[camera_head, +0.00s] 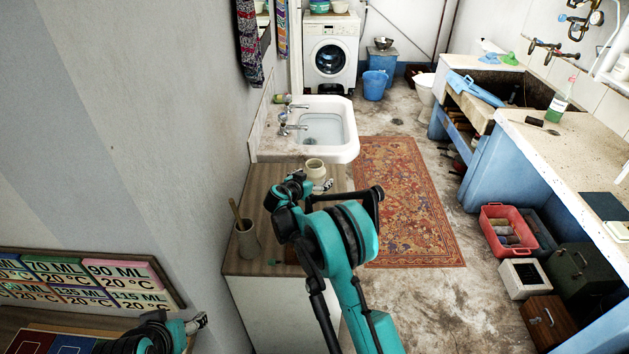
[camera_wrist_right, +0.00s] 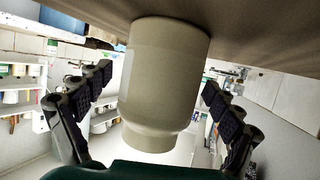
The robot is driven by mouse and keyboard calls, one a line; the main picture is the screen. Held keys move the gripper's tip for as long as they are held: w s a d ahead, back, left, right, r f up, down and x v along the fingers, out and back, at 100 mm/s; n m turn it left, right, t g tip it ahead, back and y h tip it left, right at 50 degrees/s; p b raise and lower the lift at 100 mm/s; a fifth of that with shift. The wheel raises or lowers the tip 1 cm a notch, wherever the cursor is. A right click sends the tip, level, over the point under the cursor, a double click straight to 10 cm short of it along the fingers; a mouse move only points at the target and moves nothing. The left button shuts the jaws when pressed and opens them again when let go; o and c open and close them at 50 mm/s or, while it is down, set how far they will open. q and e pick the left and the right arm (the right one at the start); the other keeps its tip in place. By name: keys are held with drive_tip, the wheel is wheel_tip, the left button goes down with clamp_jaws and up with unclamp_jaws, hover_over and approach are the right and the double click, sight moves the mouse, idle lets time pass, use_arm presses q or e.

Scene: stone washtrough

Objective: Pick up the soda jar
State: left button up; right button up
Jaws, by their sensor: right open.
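The soda jar appears to be the cream-coloured jar (camera_head: 315,169) on the wooden top of the cabinet, just in front of the sink. In the right wrist view the jar (camera_wrist_right: 165,80) shows upside down and large, with a paler patch on its left side. My right gripper (camera_head: 322,186) is at the near side of the jar in the head view. In the wrist view its two dark padded fingers (camera_wrist_right: 157,84) are open, one on each side of the jar, with gaps visible. My left gripper (camera_head: 198,322) is at the lower left, far from the jar; its fingers are too small to read.
A beige pot (camera_head: 247,240) with a wooden stick stands on the near left of the cabinet top (camera_head: 262,204). The white sink (camera_head: 345,140) with taps lies behind the jar. A wall is close on the left. A patterned rug (camera_head: 408,205) covers open floor to the right.

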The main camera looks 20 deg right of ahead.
drive_tip(key=shift+s, duration=0.1)
drive_tip(key=c, duration=1.5)
drive_tip(key=shift+r, duration=0.1)
drive_tip(key=shift+c, duration=0.9)
drive_tip(key=shift+r, duration=0.1)
